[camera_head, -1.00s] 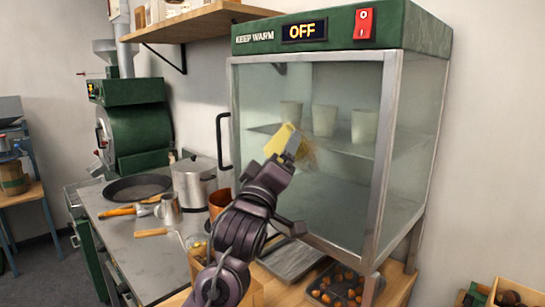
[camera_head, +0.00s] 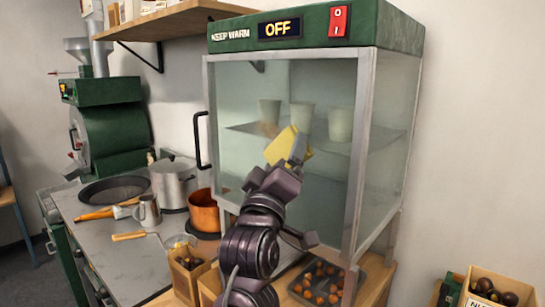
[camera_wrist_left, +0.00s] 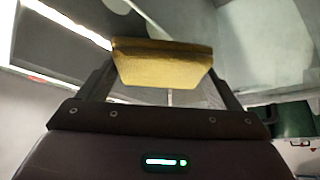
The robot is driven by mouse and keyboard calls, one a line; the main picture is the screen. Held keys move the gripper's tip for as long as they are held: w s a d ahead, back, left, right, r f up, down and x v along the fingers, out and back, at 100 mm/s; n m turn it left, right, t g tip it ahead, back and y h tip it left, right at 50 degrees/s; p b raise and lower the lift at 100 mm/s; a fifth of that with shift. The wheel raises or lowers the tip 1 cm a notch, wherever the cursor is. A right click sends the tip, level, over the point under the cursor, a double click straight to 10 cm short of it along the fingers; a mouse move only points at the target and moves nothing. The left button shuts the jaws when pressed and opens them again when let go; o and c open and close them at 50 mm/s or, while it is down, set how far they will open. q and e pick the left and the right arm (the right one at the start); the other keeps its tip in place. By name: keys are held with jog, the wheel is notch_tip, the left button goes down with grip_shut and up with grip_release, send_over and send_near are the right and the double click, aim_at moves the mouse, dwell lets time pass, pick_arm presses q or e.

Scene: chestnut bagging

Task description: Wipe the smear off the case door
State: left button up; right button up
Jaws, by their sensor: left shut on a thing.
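The case door (camera_head: 240,90) is the glass front of the green-topped warming case, with a metal frame and a black handle (camera_head: 199,142) at its left edge. A faint brownish smear (camera_head: 268,129) shows on the glass just left of a yellow sponge (camera_head: 279,147). My left gripper (camera_head: 297,150) is shut on the sponge, which is at the glass, tilted; whether it touches cannot be told. In the left wrist view the sponge (camera_wrist_left: 162,66) sits between the two fingers. Any smear behind the sponge is hidden. My right gripper is not in view.
White cups (camera_head: 340,124) stand on the shelf inside the case. A copper pot (camera_head: 204,212), a steel pot (camera_head: 172,184) and a pan (camera_head: 112,190) stand at left. A tray of chestnuts (camera_head: 318,284) lies below the case. A wooden shelf (camera_head: 180,22) overhangs at upper left.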

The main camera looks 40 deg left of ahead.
aim_at(276, 141)
pick_arm(q)
jog(key=shift+d+f, duration=0.1)
jog(key=shift+d, duration=0.2)
jog(key=shift+a+b, duration=0.55)
jog(key=shift+a, duration=0.25)
jog(key=shift+w+a+b, duration=0.15)
jog(key=shift+a+b, duration=0.2)
jog(key=shift+a, duration=1.05)
jog(key=shift+w+a, duration=0.15)
jog(key=shift+a, duration=1.1)
jog(key=shift+w+a+p, duration=0.15)
jog(key=shift+a+p, duration=0.7)
jog(key=shift+a, duration=1.1)
notch_tip(276, 141, up, 3)
jog(key=shift+f+p, duration=0.15)
jog(key=shift+p, duration=1.1)
jog(key=shift+d+f+b, duration=0.1)
jog(key=shift+d+b, duration=0.2)
jog(key=shift+d, duration=0.7)
jog(key=shift+s+d, duration=0.2)
jog(key=shift+d, duration=1.6)
jog(key=shift+s+d, duration=0.15)
jog(key=shift+d, duration=1.15)
jog(key=d+p, duration=0.1)
jog(key=d, duration=0.2)
jog(key=shift+s+d+p, duration=0.2)
jog(key=shift+d+p, duration=0.2)
